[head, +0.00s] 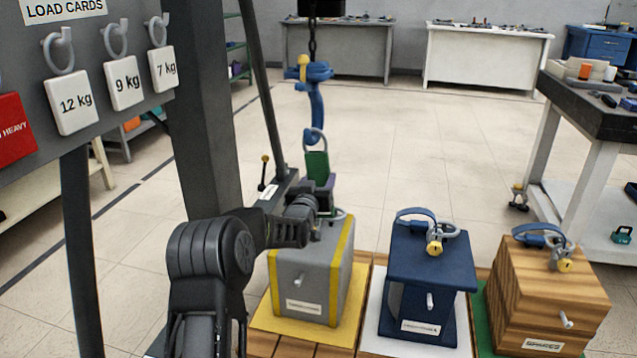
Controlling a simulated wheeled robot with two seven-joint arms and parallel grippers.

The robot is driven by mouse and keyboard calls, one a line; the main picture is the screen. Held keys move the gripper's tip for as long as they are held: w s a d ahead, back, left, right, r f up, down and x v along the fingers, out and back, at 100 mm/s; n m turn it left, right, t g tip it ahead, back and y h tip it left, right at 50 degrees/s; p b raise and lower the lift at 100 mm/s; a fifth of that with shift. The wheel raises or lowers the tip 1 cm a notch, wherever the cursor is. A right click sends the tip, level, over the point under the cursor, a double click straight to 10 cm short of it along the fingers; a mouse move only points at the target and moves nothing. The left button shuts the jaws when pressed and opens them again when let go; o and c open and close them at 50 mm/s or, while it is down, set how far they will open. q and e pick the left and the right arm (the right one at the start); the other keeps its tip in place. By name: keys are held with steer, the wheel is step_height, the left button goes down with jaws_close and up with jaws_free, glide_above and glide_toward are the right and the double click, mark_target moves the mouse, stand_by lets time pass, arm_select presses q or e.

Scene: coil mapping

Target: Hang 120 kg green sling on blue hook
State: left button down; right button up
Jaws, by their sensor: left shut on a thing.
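The blue hook (316,100) hangs from a dark chain at the top middle, with a yellow part near its top. The green sling (317,164) is upright just below it. The sling's grey upper ring (315,136) overlaps the hook's lower curve; I cannot tell whether it is around the hook or in front of it. My left gripper (323,192) is shut on the lower part of the sling, above the grey box, and hides part of it. The 120 kg marking is not readable. My right gripper is not in view.
A grey box with yellow edges (302,280), a navy box (432,262) and a wooden box (549,290) stand in a row. The latter two have blue slings on top. A load-card board (105,40) and dark post (200,110) are at left. A workbench (590,105) is at right.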

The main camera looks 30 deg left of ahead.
arm_select(q)
steer(key=shift+c, duration=2.2)
jaws_free()
steer(key=shift+f, duration=0.1)
steer(key=p+v, duration=0.1)
steer(key=v, duration=0.5)
steer(key=shift+s+d, duration=0.15)
steer(key=shift+s, duration=0.2)
steer(key=shift+s+d, duration=0.2)
steer(key=shift+s, duration=0.3)
